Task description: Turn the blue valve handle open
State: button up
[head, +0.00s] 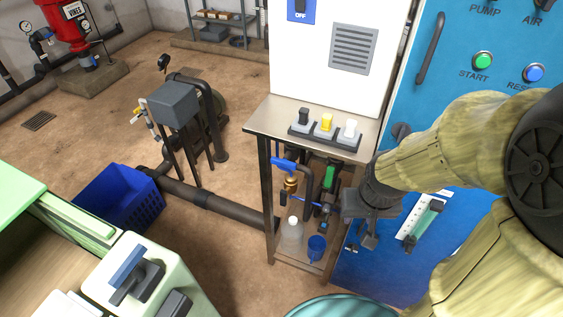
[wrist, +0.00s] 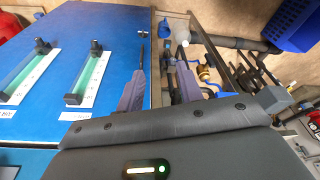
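A blue valve handle (head: 284,163) sits on top of a brass valve (head: 291,183) in the pipework under the metal bench. In the wrist view the brass valve (wrist: 204,74) and blue parts around it show just right of my fingers, partly hidden by the gripper body. My gripper (head: 361,243) points down in front of the blue cabinet, to the right of the bench and apart from the valve. In the wrist view my gripper (wrist: 160,62) has its two fingers apart with nothing between them.
The metal bench (head: 256,120) has legs around the pipework. A white bottle (head: 292,231) and a blue cup (head: 317,247) stand on its lower shelf. The blue cabinet (head: 385,262) with gauges is close to my gripper. A blue crate (head: 150,205) lies left on open floor.

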jog(key=shift+o, duration=0.6)
jog(key=w+a+f+m+t+b, duration=0.1)
jog(key=w+a+f+m+t, duration=0.3)
jog(key=w+a, duration=0.4)
jog(key=w+a+f+m+t+b, duration=0.2)
jog(key=w+a+f+m+t, duration=0.15)
jog(key=w+a+m, duration=0.4)
jog(key=s+a+f+m+t+h+b, duration=0.2)
jog(key=s+a+f+m+t+h, duration=0.3)
jog(key=m, duration=0.5)
jog(key=a+t+h, duration=0.1)
jog(key=a+t, duration=0.1)
jog(key=a, duration=0.1)
jog(key=shift+a+f, duration=0.2)
jog(key=shift+f, duration=0.1)
jog(key=shift+m, duration=0.25)
